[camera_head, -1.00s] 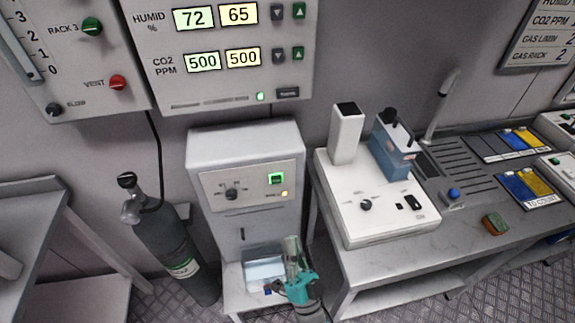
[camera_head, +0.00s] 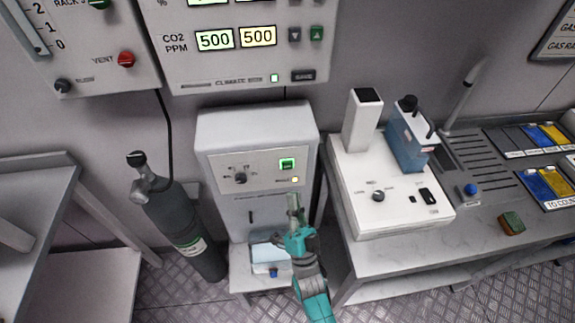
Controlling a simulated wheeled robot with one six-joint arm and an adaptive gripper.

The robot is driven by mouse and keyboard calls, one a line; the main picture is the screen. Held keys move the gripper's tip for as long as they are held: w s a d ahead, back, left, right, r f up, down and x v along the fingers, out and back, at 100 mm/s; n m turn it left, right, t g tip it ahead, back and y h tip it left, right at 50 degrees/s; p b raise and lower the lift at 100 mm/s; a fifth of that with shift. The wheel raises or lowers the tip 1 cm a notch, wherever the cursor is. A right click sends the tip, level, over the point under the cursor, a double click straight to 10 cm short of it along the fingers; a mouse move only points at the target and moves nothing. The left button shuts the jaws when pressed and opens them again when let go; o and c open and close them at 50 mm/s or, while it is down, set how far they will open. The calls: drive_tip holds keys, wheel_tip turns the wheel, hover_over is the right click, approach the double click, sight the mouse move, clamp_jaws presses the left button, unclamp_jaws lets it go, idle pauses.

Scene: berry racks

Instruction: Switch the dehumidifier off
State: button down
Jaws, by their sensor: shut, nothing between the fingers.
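The dehumidifier (camera_head: 257,128) is a white cabinet against the wall, with a front panel bearing a dark knob (camera_head: 240,179) and a square button (camera_head: 288,164) lit green. A small amber light (camera_head: 295,180) glows below the button. A clear water tank (camera_head: 268,254) sits in its lower bay. My gripper (camera_head: 294,202) is shut and empty, pointing up in front of the cabinet's right side, below the green button. In the picture a gap shows between its tips and the button; the depth between them is hard to judge.
A gas cylinder (camera_head: 182,228) stands left of the dehumidifier. A bench (camera_head: 385,272) close on the right holds a white instrument (camera_head: 395,212) with a blue container (camera_head: 408,145). The climate panel (camera_head: 235,75) hangs above. A shelf stands at far left.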

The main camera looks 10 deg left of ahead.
drive_tip(key=w+a, duration=0.1)
drive_tip(key=w, duration=0.5)
drive_tip(key=shift+w+a, duration=0.2)
drive_tip(key=shift+a, duration=0.2)
idle(1.2)
drive_tip(key=shift+w+a, duration=0.1)
drive_tip(key=shift+w, duration=0.3)
drive_tip(key=shift+w+a, duration=0.15)
drive_tip(key=shift+w, duration=0.3)
idle(0.7)
drive_tip(key=shift+s, duration=0.1)
idle(0.3)
drive_tip(key=shift+s+d, duration=0.25)
drive_tip(key=shift+s, duration=0.5)
drive_tip(key=s, duration=0.2)
drive_tip(key=s+d, duration=0.1)
drive_tip(key=s, duration=0.2)
drive_tip(key=shift+d, duration=0.2)
